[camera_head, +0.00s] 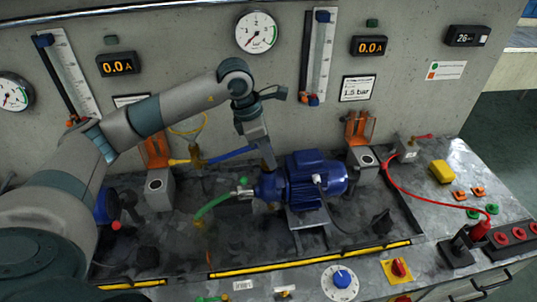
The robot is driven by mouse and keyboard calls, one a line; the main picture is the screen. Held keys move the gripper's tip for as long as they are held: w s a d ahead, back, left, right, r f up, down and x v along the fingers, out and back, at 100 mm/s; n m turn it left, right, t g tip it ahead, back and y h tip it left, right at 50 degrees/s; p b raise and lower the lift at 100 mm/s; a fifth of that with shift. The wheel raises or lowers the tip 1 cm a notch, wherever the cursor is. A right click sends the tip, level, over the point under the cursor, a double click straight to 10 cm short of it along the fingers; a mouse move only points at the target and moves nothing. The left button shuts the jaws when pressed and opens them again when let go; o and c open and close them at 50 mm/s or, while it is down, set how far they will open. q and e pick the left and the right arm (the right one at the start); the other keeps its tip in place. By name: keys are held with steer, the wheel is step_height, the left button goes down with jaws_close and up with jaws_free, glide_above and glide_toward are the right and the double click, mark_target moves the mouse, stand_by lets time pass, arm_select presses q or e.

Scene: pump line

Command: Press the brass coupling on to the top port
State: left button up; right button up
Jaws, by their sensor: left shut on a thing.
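My left gripper (268,164) points down just above the blue pump head (268,190), over its top. It is shut at the end of the blue hose (230,154). The brass coupling at that hose end is mostly hidden by the jaws. The top port is also hidden under the fingertips, so I cannot tell whether coupling and port touch. The pump's blue motor (318,178) is to the right of the gripper. My right gripper is not in view.
A green hose (214,203) joins the pump's left side. A brass fitting (196,158) stands left, at the blue hose's other end. Grey blocks with orange flaps (360,128) stand on both sides. A red cable (430,203) crosses the right bench. A yellow-edged tray surrounds the pump.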

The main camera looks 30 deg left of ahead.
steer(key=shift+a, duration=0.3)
arm_select(q)
steer(key=shift+f+b, duration=0.45)
steer(key=shift+b, duration=0.15)
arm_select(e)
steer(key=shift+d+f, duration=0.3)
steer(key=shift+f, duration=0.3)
arm_select(q)
steer(key=o, duration=1.1)
steer(key=shift+r, duration=0.15)
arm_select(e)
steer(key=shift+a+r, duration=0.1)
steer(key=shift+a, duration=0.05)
arm_select(q)
steer(key=shift+p+v, duration=0.5)
steer(key=shift+v, duration=0.4)
steer(key=shift+p+v, duration=0.5)
steer(key=shift+v, duration=1.5)
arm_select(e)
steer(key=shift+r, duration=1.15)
arm_select(q)
steer(key=shift+s+a, duration=0.1)
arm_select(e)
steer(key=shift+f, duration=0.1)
